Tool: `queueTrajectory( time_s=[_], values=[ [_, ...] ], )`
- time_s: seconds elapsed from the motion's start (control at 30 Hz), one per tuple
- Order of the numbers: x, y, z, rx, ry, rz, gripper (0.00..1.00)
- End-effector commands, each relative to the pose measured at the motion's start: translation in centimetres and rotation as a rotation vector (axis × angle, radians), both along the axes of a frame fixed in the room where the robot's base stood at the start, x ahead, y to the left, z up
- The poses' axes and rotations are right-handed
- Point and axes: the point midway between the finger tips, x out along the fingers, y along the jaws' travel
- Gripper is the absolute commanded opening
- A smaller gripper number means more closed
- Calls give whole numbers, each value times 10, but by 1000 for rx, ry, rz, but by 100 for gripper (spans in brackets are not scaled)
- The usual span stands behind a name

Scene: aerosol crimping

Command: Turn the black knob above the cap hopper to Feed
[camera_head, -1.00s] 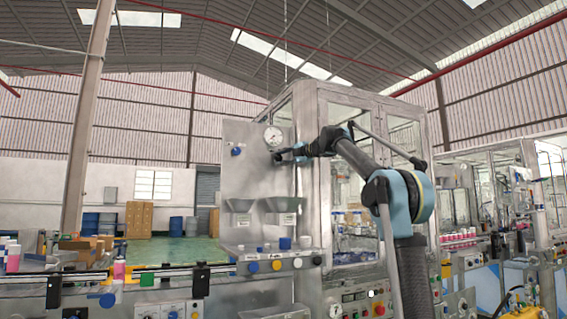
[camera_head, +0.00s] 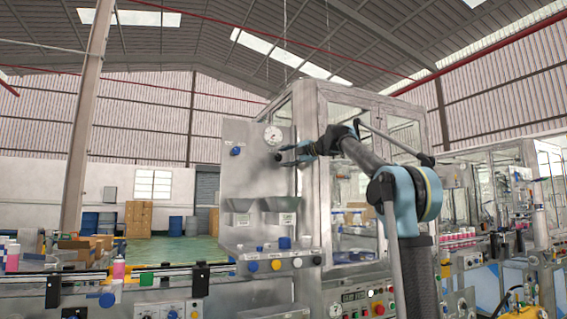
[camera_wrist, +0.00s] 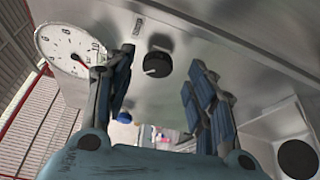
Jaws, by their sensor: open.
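The black knob (camera_wrist: 157,64) is on the metal panel in the wrist view, with a small pale mark at its lower left. A label (camera_wrist: 138,26) lies just beside it; its writing cannot be read. My gripper (camera_wrist: 161,76) is open and empty, its blue-grey fingers on either side of the knob in the picture. No contact shows. In the head view my gripper (camera_head: 281,155) is side-on before the panel, below the gauge, and the black knob cannot be made out there. Grey hoppers (camera_head: 281,211) are on the panel below my gripper.
A round white gauge (camera_head: 272,135) is just above my gripper, and it shows close to the left finger in the wrist view (camera_wrist: 68,50). A blue knob (camera_head: 235,151) is left on the panel. A glazed metal cabinet (camera_head: 309,140) stands right of the panel.

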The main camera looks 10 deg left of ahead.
Motion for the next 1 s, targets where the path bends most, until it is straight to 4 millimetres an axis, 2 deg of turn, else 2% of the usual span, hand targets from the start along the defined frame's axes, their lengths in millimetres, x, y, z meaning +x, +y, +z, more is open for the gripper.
queueTrajectory(
  time_s=[0.2, 0.43, 0.63, 1.0],
  values=[
    [-24, -35, 1, -1, 0, -2, 51],
    [-44, -63, 3, -1, 0, -1, 51],
    [-52, -74, 3, -1, 1, 0, 51],
    [-53, -75, 3, -1, 1, 1, 51]
  ],
)
